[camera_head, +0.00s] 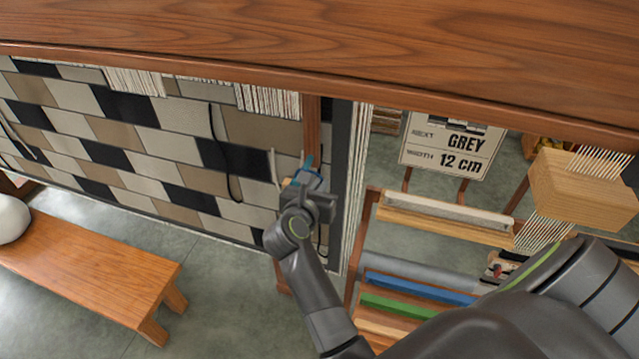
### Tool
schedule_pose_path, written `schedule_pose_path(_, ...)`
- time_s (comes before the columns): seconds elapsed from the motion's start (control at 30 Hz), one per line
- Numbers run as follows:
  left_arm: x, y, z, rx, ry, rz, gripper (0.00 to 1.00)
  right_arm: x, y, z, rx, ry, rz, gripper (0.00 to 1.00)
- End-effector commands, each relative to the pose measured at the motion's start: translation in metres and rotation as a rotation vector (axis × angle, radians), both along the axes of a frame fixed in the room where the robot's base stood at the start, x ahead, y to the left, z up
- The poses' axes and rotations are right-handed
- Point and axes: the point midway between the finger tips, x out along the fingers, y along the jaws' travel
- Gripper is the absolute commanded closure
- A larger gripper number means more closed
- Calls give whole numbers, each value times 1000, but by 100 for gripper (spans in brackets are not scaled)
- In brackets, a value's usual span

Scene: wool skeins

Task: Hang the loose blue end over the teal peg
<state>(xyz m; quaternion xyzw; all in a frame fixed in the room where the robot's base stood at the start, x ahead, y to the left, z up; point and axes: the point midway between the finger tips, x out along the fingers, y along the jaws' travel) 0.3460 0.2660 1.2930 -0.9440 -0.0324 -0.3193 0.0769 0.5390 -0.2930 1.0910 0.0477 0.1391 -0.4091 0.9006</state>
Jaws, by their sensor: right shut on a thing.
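My right gripper (305,183) is raised at the right edge of a woven panel, beside a wooden upright. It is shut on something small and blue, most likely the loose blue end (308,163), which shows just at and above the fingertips. The fingers and wrist hide most of it. I cannot make out a separate teal peg; the blue bit and a peg are too small to tell apart here. My left gripper is not in view.
The checked woven panel (165,133) hangs behind the gripper, with loose dark strands (219,150). A wooden beam (330,40) crosses above. A bench (90,260) stands lower left. A sign (450,145), wooden comb block (585,188) and rack with a blue bar (420,288) are right.

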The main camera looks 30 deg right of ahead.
Motion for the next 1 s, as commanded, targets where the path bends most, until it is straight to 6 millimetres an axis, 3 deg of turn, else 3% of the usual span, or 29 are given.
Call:
schedule_pose_path(0.03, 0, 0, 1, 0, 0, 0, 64, -6, 21, -11, 65, 19, 3, 100)
schedule_pose_path(0.17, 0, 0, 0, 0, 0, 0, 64, -6, 21, -12, 64, 20, 3, 100)
schedule_pose_path(0.7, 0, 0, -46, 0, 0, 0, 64, 8, -3, -66, 61, 17, 5, 100)
schedule_pose_path(1.0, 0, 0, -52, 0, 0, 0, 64, 10, -10, -76, 62, 21, 2, 100)
